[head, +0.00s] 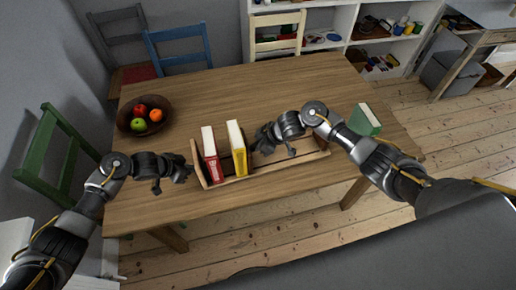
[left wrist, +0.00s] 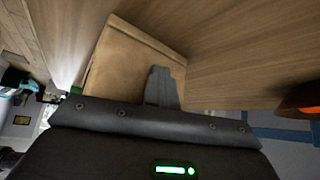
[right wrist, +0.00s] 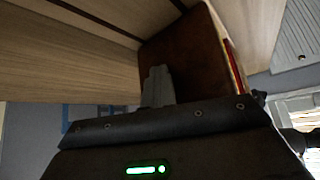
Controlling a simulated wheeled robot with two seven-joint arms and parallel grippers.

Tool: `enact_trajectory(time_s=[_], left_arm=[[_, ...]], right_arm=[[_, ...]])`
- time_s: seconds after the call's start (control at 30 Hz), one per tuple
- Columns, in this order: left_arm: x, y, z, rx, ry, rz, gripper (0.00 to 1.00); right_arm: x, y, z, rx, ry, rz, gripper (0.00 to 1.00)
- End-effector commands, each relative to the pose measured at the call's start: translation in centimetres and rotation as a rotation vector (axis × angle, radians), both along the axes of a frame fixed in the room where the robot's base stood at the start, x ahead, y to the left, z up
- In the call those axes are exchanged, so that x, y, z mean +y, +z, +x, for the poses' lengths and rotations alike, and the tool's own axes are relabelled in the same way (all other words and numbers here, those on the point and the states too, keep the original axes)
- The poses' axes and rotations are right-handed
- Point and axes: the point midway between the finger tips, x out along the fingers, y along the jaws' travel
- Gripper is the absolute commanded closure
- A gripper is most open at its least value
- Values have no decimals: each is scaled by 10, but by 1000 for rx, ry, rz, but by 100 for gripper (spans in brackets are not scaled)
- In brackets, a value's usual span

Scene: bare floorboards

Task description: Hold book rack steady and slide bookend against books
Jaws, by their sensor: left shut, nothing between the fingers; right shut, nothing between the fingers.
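The wooden book rack (head: 281,167) stands near the table's front edge. A red book (head: 213,170) and a yellow book (head: 239,160) stand upright at its left part. My left gripper (head: 184,172) is shut and empty, just outside the rack's left end. The left wrist view shows its finger in front of that wooden end panel (left wrist: 130,60); contact is unclear. My right gripper (head: 264,140) is shut and empty over the rack, just right of the yellow book. A dark brown upright panel (right wrist: 185,55) faces it in the right wrist view; I cannot tell whether this is the bookend.
A green book-like block (head: 366,120) stands on the table (head: 220,95) to the right. A bowl (head: 126,117) of fruit sits at the back left. Chairs and a white shelf (head: 345,25) are beyond the table. The table's middle is clear.

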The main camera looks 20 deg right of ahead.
Motion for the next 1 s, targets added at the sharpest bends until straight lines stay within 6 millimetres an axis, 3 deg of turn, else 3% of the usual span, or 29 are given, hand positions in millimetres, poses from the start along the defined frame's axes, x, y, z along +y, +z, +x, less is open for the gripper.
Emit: enact_trajectory(time_s=[1.0], left_arm=[[-2,1,0,-1,-2,-4,100]], right_arm=[[34,1,-3,0,5,7,100]])
